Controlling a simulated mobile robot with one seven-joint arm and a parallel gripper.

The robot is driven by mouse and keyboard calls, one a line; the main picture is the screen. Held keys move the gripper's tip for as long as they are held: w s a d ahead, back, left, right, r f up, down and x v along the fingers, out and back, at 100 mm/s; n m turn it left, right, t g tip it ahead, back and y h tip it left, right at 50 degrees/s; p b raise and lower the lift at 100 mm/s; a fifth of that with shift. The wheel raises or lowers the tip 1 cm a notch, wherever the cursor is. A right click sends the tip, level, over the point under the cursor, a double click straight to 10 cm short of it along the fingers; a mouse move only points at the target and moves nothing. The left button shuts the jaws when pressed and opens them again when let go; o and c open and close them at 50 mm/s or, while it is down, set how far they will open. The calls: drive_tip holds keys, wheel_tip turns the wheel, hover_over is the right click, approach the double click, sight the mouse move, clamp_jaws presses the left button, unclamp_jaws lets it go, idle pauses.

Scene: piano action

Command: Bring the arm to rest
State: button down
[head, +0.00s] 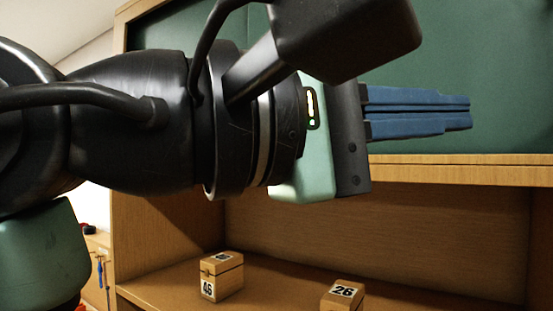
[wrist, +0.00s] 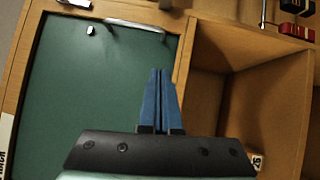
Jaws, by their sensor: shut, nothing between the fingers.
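My gripper (head: 470,113) has blue fingers and points to the right in the head view, level with the upper part of the wooden cabinet. In the wrist view the fingers (wrist: 160,72) lie side by side, shut, with nothing between them. My dark arm fills the left and middle of the head view and hides part of the cabinet. The gripper appears in front of the green panel (head: 510,60); I cannot tell how far from it.
Below the gripper is an open wooden compartment (head: 400,240). The wrist view shows red and black items (wrist: 296,30) at top right.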

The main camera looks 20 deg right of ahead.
drive_tip(key=w+a+f+t+y+b, duration=0.25)
drive_tip(key=w+t, duration=0.25)
drive_tip(key=t, duration=0.3)
drive_tip(key=w+a+f+t+y+b, duration=0.1)
drive_tip(key=w+a+f+t, duration=0.25)
drive_tip(key=w+t, duration=0.4)
drive_tip(key=s+a+f+t+y+b, duration=0.1)
drive_tip(key=s+a+t+y, duration=0.2)
drive_tip(key=a+t+y, duration=0.2)
drive_tip(key=s+a+f+m+t+y, duration=0.1)
drive_tip(key=s+a+t+y, duration=0.3)
drive_tip(key=a+t+y, duration=0.2)
drive_tip(key=a+y, duration=0.2)
drive_tip(key=y, duration=0.2)
drive_tip(key=shift+f+b, duration=0.35)
drive_tip(key=shift+f, duration=0.05)
drive_tip(key=shift+d+y, duration=0.15)
drive_tip(key=shift+y, duration=0.1)
